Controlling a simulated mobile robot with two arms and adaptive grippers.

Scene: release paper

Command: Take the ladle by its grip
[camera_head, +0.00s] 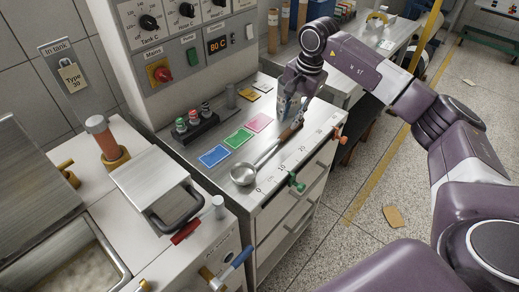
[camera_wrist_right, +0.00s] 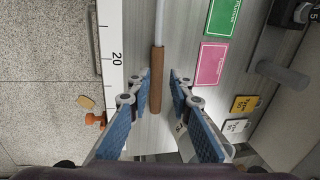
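The ladle lies on the steel counter, its round metal bowl (camera_head: 241,175) toward the near edge and its thin handle running away to a brown grip. In the right wrist view the brown grip (camera_wrist_right: 157,70) lies between the blue-padded fingers of my right gripper (camera_wrist_right: 159,88), with a gap on each side. My right gripper (camera_head: 287,112) is open and points down over the grip end of the ladle. It partly hides that end in the head view. How high the fingertips are above the counter is hard to tell. My left gripper is not in view.
Blue, green and pink cards (camera_head: 238,140) lie left of the ladle, near a dark holder (camera_head: 189,127) with several coloured tops. A ruler strip (camera_wrist_right: 112,75) runs along the counter edge. A control panel (camera_head: 185,45) stands behind.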

